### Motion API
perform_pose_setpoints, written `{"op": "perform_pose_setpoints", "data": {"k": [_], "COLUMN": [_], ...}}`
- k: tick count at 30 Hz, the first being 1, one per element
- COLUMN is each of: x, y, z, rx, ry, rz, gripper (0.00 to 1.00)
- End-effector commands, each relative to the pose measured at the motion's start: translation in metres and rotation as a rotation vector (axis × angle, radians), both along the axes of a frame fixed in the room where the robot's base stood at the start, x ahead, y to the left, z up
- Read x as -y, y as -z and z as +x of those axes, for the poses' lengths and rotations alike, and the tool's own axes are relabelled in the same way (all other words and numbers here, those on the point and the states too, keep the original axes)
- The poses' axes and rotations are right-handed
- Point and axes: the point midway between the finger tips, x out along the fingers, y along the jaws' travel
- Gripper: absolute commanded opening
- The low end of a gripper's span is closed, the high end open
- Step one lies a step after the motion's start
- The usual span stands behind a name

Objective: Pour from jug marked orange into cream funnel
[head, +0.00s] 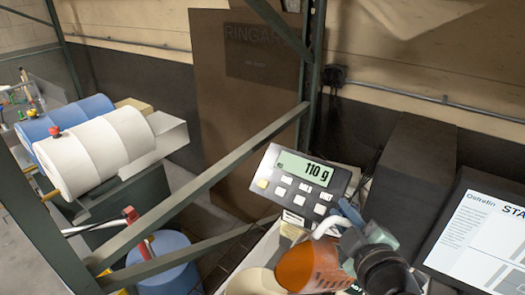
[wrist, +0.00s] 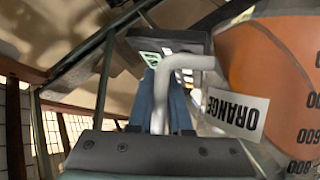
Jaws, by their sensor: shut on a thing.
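The orange jug (head: 305,266) is at the bottom of the head view, tilted. In the wrist view the jug (wrist: 270,60) fills the right side, with an "ORANGE" label (wrist: 237,112), volume marks and orange contents. My gripper (head: 347,214) is shut on its white handle (head: 326,222); the handle crosses the blue fingers (wrist: 165,100) in the wrist view. A cream rounded thing (head: 248,283), perhaps the cream funnel, lies just left of the jug and is cut off by the lower edge. Its opening and any stream from the jug cannot be made out.
A scale display (head: 303,181) reading 110 g stands behind the jug. A green metal frame brace (head: 200,185) crosses at left. A blue drum (head: 160,268) is below it, and white and blue rollers (head: 97,150) are farther left. A dark box and information board (head: 485,235) stand at right.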

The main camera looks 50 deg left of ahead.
Motion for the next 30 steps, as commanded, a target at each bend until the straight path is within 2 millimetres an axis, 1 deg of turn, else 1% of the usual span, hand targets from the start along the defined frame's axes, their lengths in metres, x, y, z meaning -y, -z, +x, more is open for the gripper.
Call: {"op": "perform_pose_setpoints", "data": {"k": [1, 30], "x": [-0.0003, -0.0015], "y": [-0.0029, -0.0112], "z": [-0.0002, -0.0035], "rx": [0.006, 0.053], "ry": [0.001, 0.000], "rz": [0.002, -0.014], "gripper": [0.00, 0.00]}}
